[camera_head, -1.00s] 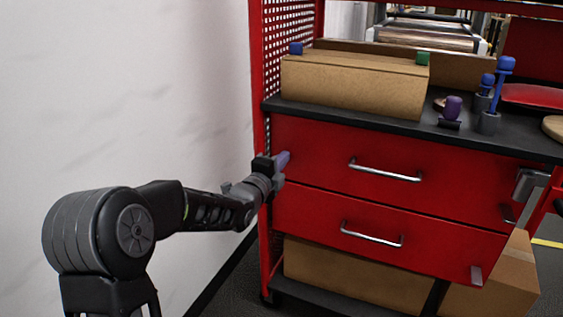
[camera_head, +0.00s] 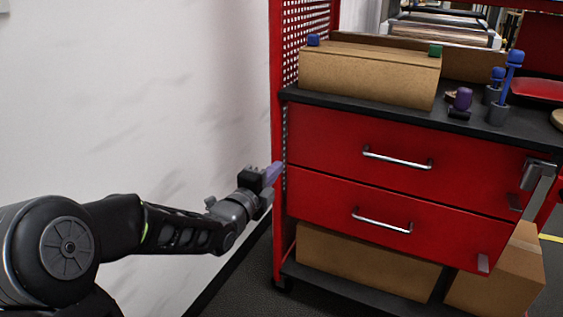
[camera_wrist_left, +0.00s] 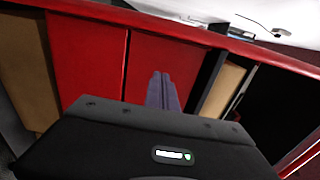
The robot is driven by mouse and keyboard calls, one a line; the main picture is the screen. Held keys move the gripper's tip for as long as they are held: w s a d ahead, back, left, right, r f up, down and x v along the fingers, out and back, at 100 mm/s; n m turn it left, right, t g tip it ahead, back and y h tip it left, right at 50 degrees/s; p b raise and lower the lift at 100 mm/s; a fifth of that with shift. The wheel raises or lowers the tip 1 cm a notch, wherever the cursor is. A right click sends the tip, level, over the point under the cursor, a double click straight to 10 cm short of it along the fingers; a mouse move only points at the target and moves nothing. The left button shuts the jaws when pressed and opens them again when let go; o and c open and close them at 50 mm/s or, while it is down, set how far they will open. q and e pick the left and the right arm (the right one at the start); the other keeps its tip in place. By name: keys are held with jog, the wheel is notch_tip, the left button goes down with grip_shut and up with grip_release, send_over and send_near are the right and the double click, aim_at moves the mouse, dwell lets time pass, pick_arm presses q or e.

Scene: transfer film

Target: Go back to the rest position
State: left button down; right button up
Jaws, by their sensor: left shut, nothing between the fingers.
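My left gripper (camera_head: 272,173) is at the end of the left arm, in front of the left edge of the red drawer cabinet (camera_head: 400,190). Its purple fingers are shut with nothing between them. They also show shut in the left wrist view (camera_wrist_left: 162,92), with the red drawer fronts tilted behind them. Whether the fingers touch the cabinet cannot be told. My right gripper is not in view.
The cabinet has two shut drawers with metal handles (camera_head: 397,160). On its black top stand a cardboard box (camera_head: 368,80), a purple-topped item (camera_head: 462,100) and blue-topped tools (camera_head: 514,58). A white wall (camera_head: 130,90) is on the left. Cardboard boxes (camera_head: 365,262) lie below.

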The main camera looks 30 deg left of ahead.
pick_arm(q)
jog(key=shift+s, duration=0.1)
dwell(0.6)
